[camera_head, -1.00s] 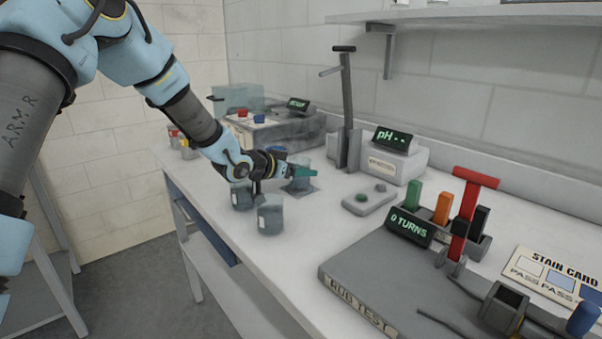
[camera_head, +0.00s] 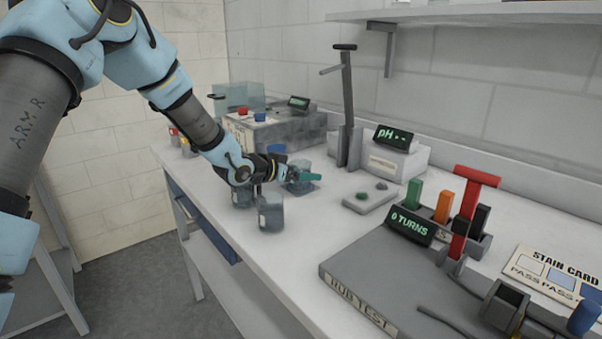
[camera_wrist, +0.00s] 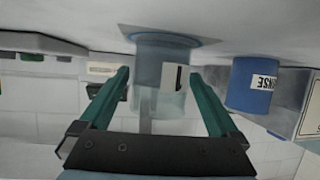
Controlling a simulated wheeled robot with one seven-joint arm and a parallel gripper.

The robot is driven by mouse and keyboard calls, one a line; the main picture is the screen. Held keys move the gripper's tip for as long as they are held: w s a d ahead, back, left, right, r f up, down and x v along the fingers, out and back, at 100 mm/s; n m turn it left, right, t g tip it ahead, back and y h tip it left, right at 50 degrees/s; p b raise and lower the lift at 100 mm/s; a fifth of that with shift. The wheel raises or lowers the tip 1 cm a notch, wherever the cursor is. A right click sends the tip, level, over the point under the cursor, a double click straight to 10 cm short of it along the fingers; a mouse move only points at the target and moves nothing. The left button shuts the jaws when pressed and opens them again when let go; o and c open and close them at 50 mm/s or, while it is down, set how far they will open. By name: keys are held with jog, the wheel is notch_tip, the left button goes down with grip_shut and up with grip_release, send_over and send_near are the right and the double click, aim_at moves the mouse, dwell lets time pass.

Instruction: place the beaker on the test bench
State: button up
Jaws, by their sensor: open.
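A clear grey beaker (camera_head: 302,168) stands on a dark pad (camera_head: 309,187) on the white bench (camera_head: 225,190). In the wrist view, which is upside down, the beaker (camera_wrist: 160,85) with a pale label appears between my two green fingers. My gripper (camera_head: 303,176) is open and level at the beaker, with one finger showing across its near side. I cannot tell whether the fingers touch the glass. Two more beakers stand closer to the bench's front edge, one (camera_head: 243,196) below my wrist and one (camera_head: 271,213) in front of it.
A blue container (camera_wrist: 250,84) labelled RINSE is close by. The pH meter (camera_head: 393,157) with its post stands behind, right of the beaker. A small button box (camera_head: 370,197) and the rub test platform (camera_head: 365,275) lie to the right. A grey machine (camera_head: 270,130) is behind left.

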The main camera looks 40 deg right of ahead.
jog(key=b+v, duration=0.1)
jog(key=v, duration=1.1)
jog(key=shift+r+b, duration=0.2)
jog(key=shift+b, duration=0.1)
